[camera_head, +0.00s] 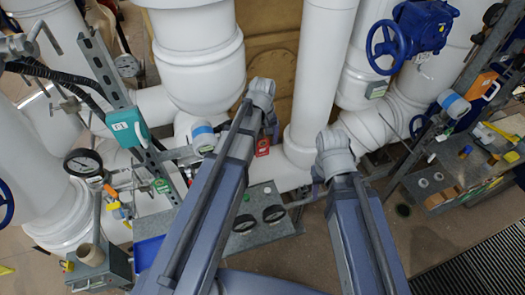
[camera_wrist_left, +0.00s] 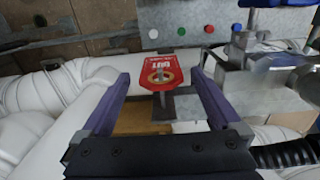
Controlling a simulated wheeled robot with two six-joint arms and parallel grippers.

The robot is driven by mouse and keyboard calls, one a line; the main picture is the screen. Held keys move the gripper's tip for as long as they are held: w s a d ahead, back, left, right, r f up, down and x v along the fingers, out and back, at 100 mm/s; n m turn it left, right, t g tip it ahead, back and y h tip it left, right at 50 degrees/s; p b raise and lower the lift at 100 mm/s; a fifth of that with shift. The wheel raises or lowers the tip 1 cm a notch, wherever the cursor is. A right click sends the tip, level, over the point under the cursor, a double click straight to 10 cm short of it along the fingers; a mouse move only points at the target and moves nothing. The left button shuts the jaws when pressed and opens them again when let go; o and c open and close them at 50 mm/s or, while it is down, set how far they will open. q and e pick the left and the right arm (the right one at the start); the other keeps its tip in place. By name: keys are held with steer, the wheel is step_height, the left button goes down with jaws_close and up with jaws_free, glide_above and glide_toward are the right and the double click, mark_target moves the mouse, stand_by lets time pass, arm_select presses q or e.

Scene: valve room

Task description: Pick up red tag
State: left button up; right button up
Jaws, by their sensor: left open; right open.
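The red tag (camera_wrist_left: 158,72) has white lettering and a ring-shaped mark.
Thick white pipes (camera_head: 318,70) stand close around both arms. A blue handwheel valve (camera_head: 420,28) is at upper right. A cluttered bench (camera_head: 430,185) stands at right.

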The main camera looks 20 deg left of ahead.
mark_target(262, 148)
arm_select(q)
steer(key=f+b, duration=0.3)
steer(key=f, duration=0.1)
steer(key=shift+s, duration=0.25)
steer(key=shift+r, duration=0.1)
steer(key=shift+c, duration=0.2)
steer(key=c, duration=1.1)
steer(key=shift+r, duration=0.1)
